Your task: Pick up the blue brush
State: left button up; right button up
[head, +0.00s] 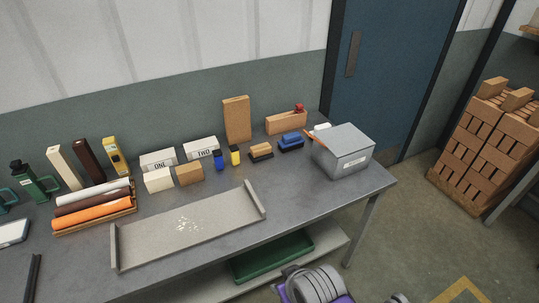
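The blue brush (291,141) lies on the grey workbench (330,200), toward its back right, with its blue back up and a dark underside. It sits between a tan-topped brush (261,151) on its left and a grey metal box (343,158) on its right. It is apart from the tan-topped brush. Nothing holds it. I see neither my left nor my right gripper in the head view.
Behind the blue brush are a brick with a red item on it (286,122) and an upright brick (237,119). Blue and yellow bottles (226,157) stand to the left. A long shallow tray (150,236) lies in front. A brick stack (483,145) stands right of the bench.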

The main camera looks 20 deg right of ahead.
aim_at(291, 141)
jog(key=i+l, duration=0.1)
jog(key=l, duration=0.3)
jog(key=i+l, duration=0.1)
jog(key=l, duration=0.25)
jog(key=i+l, duration=0.1)
jog(key=l, duration=0.3)
jog(key=i+l, duration=0.15)
jog(key=l, duration=0.2)
jog(key=i+l+u, duration=0.1)
jog(key=l, duration=0.3)
jog(key=l+u, duration=0.15)
jog(key=u, duration=1.05)
jog(key=l, duration=0.75)
jog(key=i+u, duration=0.05)
